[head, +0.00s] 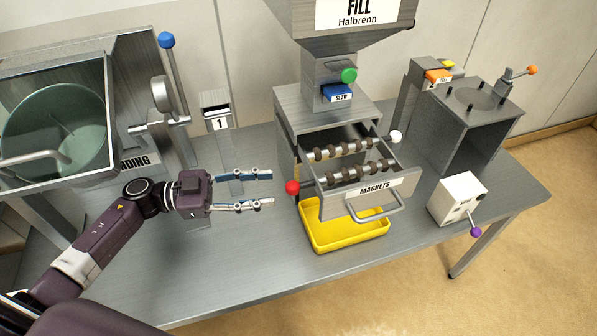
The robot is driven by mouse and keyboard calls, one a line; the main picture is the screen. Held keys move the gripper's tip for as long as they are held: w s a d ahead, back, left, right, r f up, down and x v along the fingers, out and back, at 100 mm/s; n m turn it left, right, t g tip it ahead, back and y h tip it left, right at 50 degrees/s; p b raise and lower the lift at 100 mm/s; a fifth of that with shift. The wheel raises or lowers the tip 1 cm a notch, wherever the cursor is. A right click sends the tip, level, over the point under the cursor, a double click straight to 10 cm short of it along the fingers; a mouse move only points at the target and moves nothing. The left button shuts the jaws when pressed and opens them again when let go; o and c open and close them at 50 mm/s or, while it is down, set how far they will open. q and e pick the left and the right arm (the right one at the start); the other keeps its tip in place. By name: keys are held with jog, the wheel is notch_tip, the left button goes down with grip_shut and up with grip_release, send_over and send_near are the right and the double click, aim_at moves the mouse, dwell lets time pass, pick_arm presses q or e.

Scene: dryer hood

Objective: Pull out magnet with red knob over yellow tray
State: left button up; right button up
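The magnet drawer (367,193), labelled MAGNETS, stands pulled out from the grey hopper housing. Two rows of dark, ribbed magnet bars lie in it. The near bar (345,173) ends on the left in a red knob (293,188). The far bar (345,147) ends on the right in a white knob (396,137). The yellow tray (318,237) sits on the table below the drawer. My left gripper (272,190) is open and empty, its fingers pointing right, just left of the red knob and apart from it. My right gripper is out of view.
The drawer's front handle (375,211) juts over the tray. A white box with a purple knob (458,200) stands at the right. A grey machine (470,125) is behind it. The table's front left is clear.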

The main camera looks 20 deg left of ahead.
aim_at(292, 188)
pick_arm(q)
jog(key=x, duration=0.2)
jog(key=p+x, duration=0.1)
jog(key=x, duration=0.1)
jog(key=p+x, duration=0.1)
jog(key=x, duration=0.1)
jog(key=shift+s+d+r, duration=0.25)
jog(key=shift+d, duration=0.35)
grip_shut()
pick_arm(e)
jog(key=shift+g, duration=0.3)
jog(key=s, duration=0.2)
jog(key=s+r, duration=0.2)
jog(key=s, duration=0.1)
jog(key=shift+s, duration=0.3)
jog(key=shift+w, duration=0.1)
